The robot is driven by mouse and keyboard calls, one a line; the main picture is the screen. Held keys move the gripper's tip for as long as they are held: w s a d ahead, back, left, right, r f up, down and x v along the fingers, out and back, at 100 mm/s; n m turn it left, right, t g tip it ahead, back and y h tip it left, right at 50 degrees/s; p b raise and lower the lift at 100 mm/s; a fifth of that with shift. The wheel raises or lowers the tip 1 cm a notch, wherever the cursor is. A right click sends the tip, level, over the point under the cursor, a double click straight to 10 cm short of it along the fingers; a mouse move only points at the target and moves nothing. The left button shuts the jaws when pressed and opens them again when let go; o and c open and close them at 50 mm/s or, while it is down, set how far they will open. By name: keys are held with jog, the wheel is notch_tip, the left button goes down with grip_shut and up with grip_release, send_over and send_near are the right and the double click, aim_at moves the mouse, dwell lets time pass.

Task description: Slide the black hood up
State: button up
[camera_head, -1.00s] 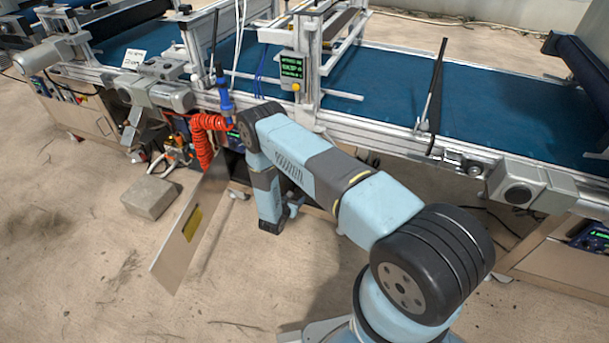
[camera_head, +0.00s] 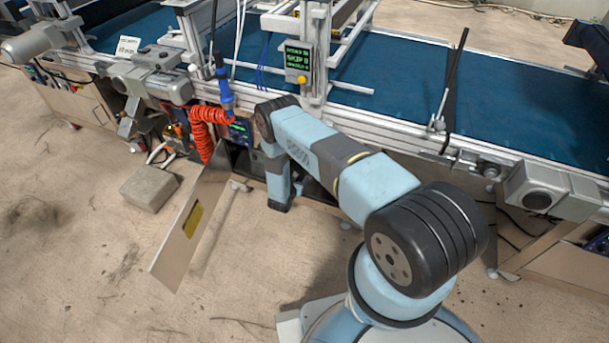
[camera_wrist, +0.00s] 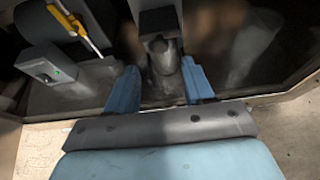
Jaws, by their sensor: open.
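In the wrist view my gripper (camera_wrist: 160,88) is open, its two blue fingers apart and pointing into a dark open compartment. A grey cylindrical part (camera_wrist: 163,58) under a dark block stands beyond and between the fingertips; I see no grip on it. I cannot make out for certain which dark part is the black hood. In the head view the end of my arm reaches down in front of the machine's lower opening, and the fingers are hidden there.
A black rounded part (camera_wrist: 40,18), a yellow-handled tool (camera_wrist: 75,22) and a small grey box (camera_wrist: 47,68) lie left in the compartment. An open door panel (camera_head: 190,228) with a yellow label juts out. A concrete block (camera_head: 148,187) sits on the floor.

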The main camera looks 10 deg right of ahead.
jog(key=x, duration=0.7)
jog(key=shift+s, duration=0.1)
grip_shut()
dwell(0.4)
